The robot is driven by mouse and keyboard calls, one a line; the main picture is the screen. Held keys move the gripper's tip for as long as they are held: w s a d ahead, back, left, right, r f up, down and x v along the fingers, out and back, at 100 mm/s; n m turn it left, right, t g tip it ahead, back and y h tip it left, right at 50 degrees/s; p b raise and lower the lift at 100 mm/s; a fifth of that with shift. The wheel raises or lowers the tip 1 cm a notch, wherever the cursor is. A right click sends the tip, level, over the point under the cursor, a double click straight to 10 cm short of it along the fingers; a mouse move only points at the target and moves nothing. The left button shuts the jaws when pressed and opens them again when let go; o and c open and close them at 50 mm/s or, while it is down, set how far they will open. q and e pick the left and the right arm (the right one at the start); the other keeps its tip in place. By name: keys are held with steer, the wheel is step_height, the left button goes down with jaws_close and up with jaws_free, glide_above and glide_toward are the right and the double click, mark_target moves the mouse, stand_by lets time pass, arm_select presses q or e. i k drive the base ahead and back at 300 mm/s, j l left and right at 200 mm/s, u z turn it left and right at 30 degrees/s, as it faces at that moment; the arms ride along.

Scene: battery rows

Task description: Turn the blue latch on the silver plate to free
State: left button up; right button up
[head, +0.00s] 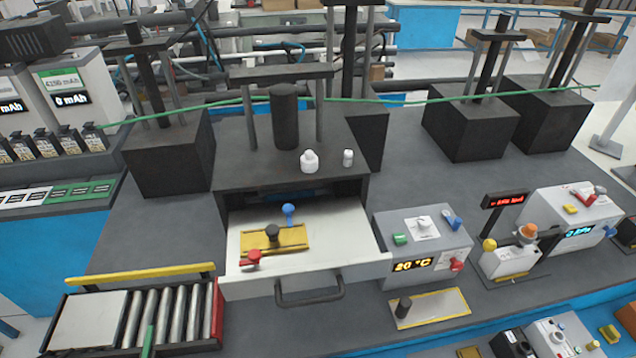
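A blue round-headed knob (288,210) stands at the back of a yellow plate (262,240) inside an open pale drawer (345,232). A black knob (272,233) stands on the same plate, and a red handle (252,258) lies at its front left. Another blue lever (454,222) is on the grey control box (412,230) to the right. A silver plate with a yellow edge (435,308) lies in front of that box and carries a black knob (403,305); no blue latch shows on it. Neither of my grippers is in view.
A roller conveyor (165,318) with a yellow rail (140,273) is at the front left. The drawer's dark handle (309,292) sticks out at the front. Black press blocks (170,155) line the back, with a green cable (400,100) across them.

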mark_target(288, 209)
steer(key=i+j+u, duration=0.5)
steer(key=i+u, duration=0.25)
